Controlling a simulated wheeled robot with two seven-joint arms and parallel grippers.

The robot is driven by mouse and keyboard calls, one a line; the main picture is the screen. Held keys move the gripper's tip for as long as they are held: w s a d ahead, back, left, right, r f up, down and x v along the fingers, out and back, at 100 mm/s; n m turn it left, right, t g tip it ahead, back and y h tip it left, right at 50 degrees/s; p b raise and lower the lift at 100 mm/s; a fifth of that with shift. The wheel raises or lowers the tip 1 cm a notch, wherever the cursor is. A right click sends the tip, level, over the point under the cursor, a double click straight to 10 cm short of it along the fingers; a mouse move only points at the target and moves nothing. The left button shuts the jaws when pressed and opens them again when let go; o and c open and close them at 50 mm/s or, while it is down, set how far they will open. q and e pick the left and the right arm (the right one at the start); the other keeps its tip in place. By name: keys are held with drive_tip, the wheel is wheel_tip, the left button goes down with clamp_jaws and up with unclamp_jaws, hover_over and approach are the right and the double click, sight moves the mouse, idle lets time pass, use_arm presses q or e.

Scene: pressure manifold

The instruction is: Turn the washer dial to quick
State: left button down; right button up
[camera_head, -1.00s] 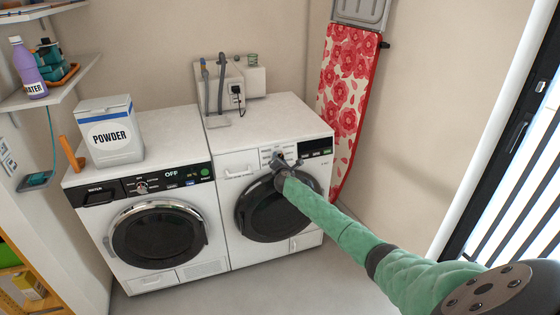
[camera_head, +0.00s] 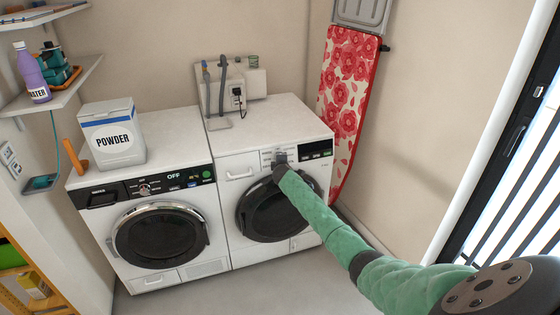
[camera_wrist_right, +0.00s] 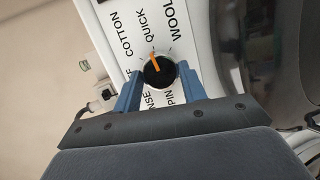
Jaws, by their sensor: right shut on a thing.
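The machine that my right arm reaches (camera_head: 228,165) is white with a dark round door, on the right of the pair in the head view. Its dial (camera_wrist_right: 158,75) is black with an orange pointer, seen in the right wrist view. The pointer aims up, a little left, toward the QUICK label (camera_wrist_right: 147,25). COTTON is left of it, WOOL right; SPIN and partly covered labels lie lower. My right gripper (camera_wrist_right: 159,82) is shut on the dial, one blue finger on each side. In the head view this gripper (camera_head: 280,160) hides the dial. My left gripper is not in view.
A second white machine (camera_head: 205,235) stands at left, with a POWDER box (camera_head: 113,145) on top. Hoses and a socket (camera_head: 237,92) are on the wall behind. A floral ironing board (camera_head: 347,85) leans at the right. The floor in front is clear.

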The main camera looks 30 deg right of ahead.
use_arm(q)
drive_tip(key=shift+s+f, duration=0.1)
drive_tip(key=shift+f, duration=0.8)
use_arm(e)
drive_tip(key=shift+m, duration=0.5)
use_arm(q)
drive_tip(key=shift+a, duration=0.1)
use_arm(e)
drive_tip(key=shift+d, duration=0.1)
drive_tip(key=o, duration=1)
drive_tip(key=shift+c, duration=0.2)
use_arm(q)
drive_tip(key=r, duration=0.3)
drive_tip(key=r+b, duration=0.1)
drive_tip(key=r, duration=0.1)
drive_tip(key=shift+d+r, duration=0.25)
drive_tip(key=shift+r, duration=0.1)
use_arm(e)
drive_tip(key=v, duration=0.7)
drive_tip(key=shift+s, duration=0.4)
